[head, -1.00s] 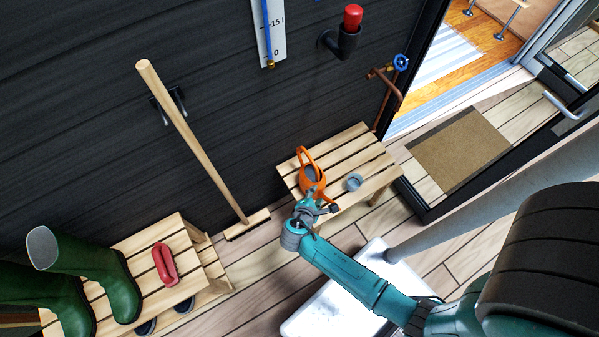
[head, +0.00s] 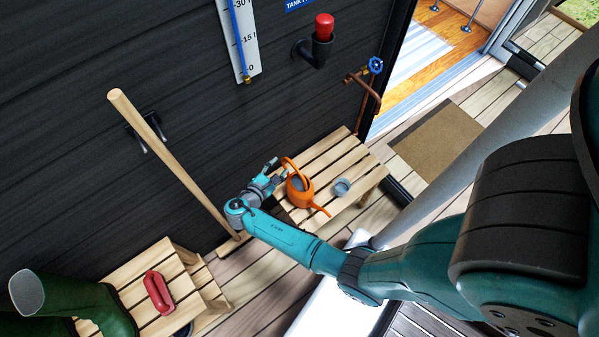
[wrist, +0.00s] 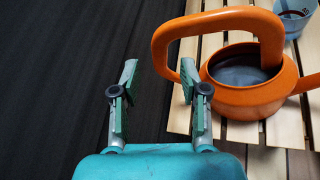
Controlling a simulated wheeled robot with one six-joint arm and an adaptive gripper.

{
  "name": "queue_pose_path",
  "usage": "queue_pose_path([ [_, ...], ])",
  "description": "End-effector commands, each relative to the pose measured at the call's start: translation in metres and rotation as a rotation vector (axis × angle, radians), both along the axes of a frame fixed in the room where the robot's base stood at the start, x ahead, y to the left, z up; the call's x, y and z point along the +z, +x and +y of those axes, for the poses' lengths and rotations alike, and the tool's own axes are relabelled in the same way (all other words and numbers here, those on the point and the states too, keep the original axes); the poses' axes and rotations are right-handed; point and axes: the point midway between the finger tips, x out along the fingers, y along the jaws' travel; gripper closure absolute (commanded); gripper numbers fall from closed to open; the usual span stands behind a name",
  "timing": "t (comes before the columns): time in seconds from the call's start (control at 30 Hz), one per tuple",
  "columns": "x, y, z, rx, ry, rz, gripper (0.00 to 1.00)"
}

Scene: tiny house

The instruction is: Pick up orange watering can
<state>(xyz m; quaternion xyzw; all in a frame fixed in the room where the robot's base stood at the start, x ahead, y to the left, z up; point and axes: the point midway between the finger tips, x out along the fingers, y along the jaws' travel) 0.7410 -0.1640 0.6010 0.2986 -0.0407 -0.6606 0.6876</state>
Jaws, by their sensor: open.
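The orange watering can (head: 299,190) stands upright on a slatted wooden bench (head: 350,160) against the dark wall. Its handle loop is on the side toward my gripper and its spout points to the lower right in the head view. In the wrist view the can (wrist: 250,97) fills the right side, with its dark opening and thick handle showing. My gripper (head: 273,170) is just left of the can, open and empty. In the wrist view the fingers (wrist: 158,75) are spread. The right finger is close to the handle; I cannot tell whether they touch.
A small grey cup (head: 342,187) stands on the bench right of the can. A wooden-handled broom (head: 170,160) leans on the wall at left. A pipe and tap (head: 362,88) jut from the wall.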

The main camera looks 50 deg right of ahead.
Motion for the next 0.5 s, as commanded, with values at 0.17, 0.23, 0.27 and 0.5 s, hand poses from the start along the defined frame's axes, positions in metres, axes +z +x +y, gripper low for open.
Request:
queue_pose_path([
  [0.17,-0.005,0.001,-0.014,-0.002,0.000,0.001,0.55],
  [0.23,-0.008,0.002,-0.024,-0.004,0.000,0.000,0.55],
  [0.27,-0.009,0.003,-0.028,-0.003,-0.001,0.000,0.55],
  [0.5,-0.017,0.007,-0.050,-0.001,0.001,-0.001,0.55],
])
